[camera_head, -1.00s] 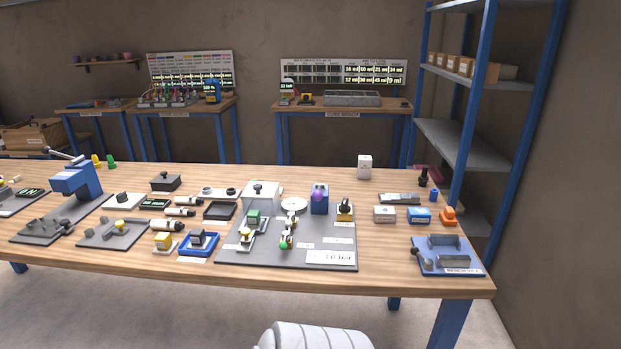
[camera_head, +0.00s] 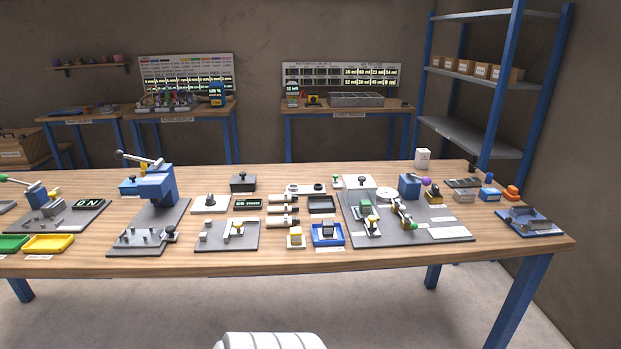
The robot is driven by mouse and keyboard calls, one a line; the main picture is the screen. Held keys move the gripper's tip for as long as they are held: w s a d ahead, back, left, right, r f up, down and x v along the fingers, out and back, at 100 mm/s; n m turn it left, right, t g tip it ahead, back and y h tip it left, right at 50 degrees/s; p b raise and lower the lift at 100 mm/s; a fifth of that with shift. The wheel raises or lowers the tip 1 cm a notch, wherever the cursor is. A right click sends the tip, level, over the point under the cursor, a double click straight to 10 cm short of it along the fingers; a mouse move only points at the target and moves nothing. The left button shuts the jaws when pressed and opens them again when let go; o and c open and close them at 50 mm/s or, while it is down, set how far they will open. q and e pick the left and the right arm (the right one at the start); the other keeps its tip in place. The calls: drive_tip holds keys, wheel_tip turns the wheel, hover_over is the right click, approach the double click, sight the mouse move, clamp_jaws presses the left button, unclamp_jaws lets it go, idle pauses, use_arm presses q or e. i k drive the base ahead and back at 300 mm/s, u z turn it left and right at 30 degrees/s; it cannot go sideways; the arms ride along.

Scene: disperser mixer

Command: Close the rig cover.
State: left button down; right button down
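The grey rig board (camera_head: 392,238) lies on the wooden bench, right of the middle. A pale block with a dark knob (camera_head: 358,183) stands at its back left; I cannot tell for sure whether this is the rig cover or whether it is open. A blue block (camera_head: 409,187) with a purple ball (camera_head: 426,182) stands at the board's back right, near a white disc (camera_head: 386,194). Small green and yellow-topped fittings stand on the board's front half. Neither of my grippers is in view.
A blue press-like stand (camera_head: 158,187) with a long lever is on the left. Green (camera_head: 12,243) and yellow (camera_head: 47,244) trays lie at the far left. A blue tray (camera_head: 328,242) sits left of the rig board. A blue-framed shelf (camera_head: 465,140) stands behind the right end.

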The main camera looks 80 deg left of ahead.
sight(351, 184)
drive_tip(key=k, duration=0.3)
drive_tip(key=u, duration=0.95)
